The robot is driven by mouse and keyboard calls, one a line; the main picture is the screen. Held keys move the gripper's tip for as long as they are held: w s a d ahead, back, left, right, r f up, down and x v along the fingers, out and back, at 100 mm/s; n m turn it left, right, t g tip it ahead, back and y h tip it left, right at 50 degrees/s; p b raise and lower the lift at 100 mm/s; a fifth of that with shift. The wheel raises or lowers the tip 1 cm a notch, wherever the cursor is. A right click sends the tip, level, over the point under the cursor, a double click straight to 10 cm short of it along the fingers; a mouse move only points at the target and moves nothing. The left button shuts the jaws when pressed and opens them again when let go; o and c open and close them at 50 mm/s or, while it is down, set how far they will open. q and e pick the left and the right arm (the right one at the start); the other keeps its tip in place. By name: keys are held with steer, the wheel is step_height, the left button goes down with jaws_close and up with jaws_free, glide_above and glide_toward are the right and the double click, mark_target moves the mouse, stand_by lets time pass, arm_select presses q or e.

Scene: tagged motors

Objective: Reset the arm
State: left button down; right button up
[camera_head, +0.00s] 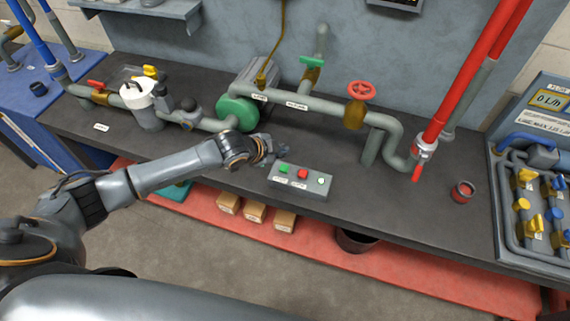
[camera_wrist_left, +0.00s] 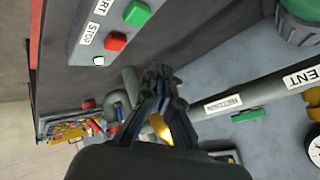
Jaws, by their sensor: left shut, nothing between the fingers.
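My left arm reaches in from the left in the head view, and its gripper (camera_head: 277,153) is over the dark bench (camera_head: 205,170). The gripper is just behind and left of the grey button box (camera_head: 300,181). The box has a green button (camera_head: 285,168), a red button (camera_head: 302,174) and a small white one. In the left wrist view the gripper (camera_wrist_left: 158,72) is shut and empty. The green button (camera_wrist_left: 137,13) and red button (camera_wrist_left: 116,42) show at its upper left there, apart from the fingers. My right gripper is not in view.
Grey pipework with a green motor end (camera_head: 237,113) and a red valve wheel (camera_head: 362,90) runs along the back. A valve panel (camera_head: 507,200) is at the far right. Boxes (camera_head: 256,212) sit on the red lower shelf.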

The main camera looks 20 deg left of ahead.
arm_select(q)
steer(key=s+d+n+g, duration=0.15)
steer(key=s+d, duration=0.25)
steer(key=s, duration=0.4)
steer(key=s+d+n, duration=0.3)
steer(key=s+d, duration=0.2)
steer(key=s, duration=0.2)
steer(key=s+a+r+n+g+y, duration=0.1)
steer(key=s+a+n+g+y, duration=0.1)
steer(key=s+a+n, duration=0.35)
steer(key=s+a+n+g+y, duration=0.1)
steer(key=s+a+n+y, duration=0.1)
steer(key=s+a, duration=0.65)
steer(key=s+d+f+g+b, duration=0.1)
steer(key=s+f+b, duration=0.1)
steer(key=f, duration=1.3)
steer(key=s+d+f+g+b, duration=0.1)
steer(key=s+f+b, duration=0.1)
steer(key=f, duration=1.3)
steer(key=s+a+f+b, duration=0.3)
steer(key=s+f, duration=1.4)
steer(key=f, duration=0.2)
steer(key=shift+f+g, duration=0.35)
steer(key=shift+f, duration=0.05)
